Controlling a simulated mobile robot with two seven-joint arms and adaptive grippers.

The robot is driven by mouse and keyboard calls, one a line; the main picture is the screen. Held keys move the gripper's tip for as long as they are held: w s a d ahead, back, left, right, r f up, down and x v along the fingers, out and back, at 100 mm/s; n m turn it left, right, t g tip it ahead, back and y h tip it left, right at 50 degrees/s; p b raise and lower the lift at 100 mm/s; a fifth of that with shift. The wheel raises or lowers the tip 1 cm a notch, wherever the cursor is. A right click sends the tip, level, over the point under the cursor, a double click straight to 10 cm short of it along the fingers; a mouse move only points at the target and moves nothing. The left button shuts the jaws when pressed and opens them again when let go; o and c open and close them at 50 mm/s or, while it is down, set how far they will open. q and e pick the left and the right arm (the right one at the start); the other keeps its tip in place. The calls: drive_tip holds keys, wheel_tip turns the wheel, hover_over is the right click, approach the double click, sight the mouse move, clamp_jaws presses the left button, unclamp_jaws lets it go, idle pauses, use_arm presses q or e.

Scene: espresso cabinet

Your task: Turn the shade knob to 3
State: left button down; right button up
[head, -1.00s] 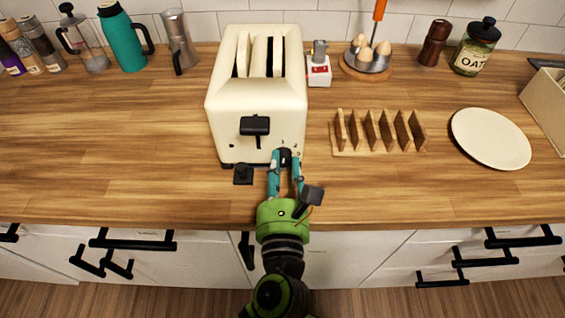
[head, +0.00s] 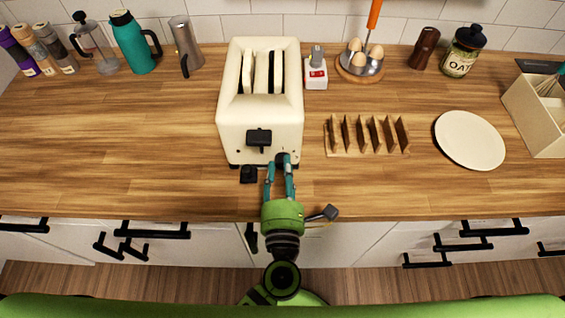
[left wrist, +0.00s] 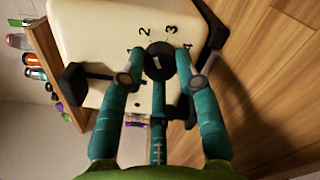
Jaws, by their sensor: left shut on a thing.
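The cream toaster (head: 262,130) stands on the counter with its black lever on the front. Its round black shade knob (head: 283,159) is at the lower right of that front. In the left wrist view the knob (left wrist: 158,61) has a short white mark, and 2, 3 and 4 show around its upper side. The mark slants toward the upper left, but I cannot tell its exact number. My left gripper (head: 280,163) is shut on the knob, with one teal finger on each side of it, also in the left wrist view (left wrist: 160,58). My right gripper is not in view.
A wooden toast rack (head: 340,152) and a white plate (head: 469,140) are to the right. The counter front edge runs under my gripper.

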use_arm(q)
drive_tip(key=m+p, duration=0.2)
drive_tip(key=m, duration=0.1)
drive_tip(key=shift+w+r+m+p, duration=0.1)
drive_tip(key=shift+r+m+p, duration=0.2)
drive_tip(key=shift+r, duration=0.1)
drive_tip(key=shift+f+m+p, duration=0.15)
drive_tip(key=shift+m+p, duration=0.9)
drive_tip(key=shift+m, duration=0.65)
drive_tip(key=c, duration=1)
unclamp_jaws()
drive_tip(key=shift+w, duration=0.1)
drive_tip(key=shift+o, duration=0.5)
drive_tip(key=shift+f, duration=0.15)
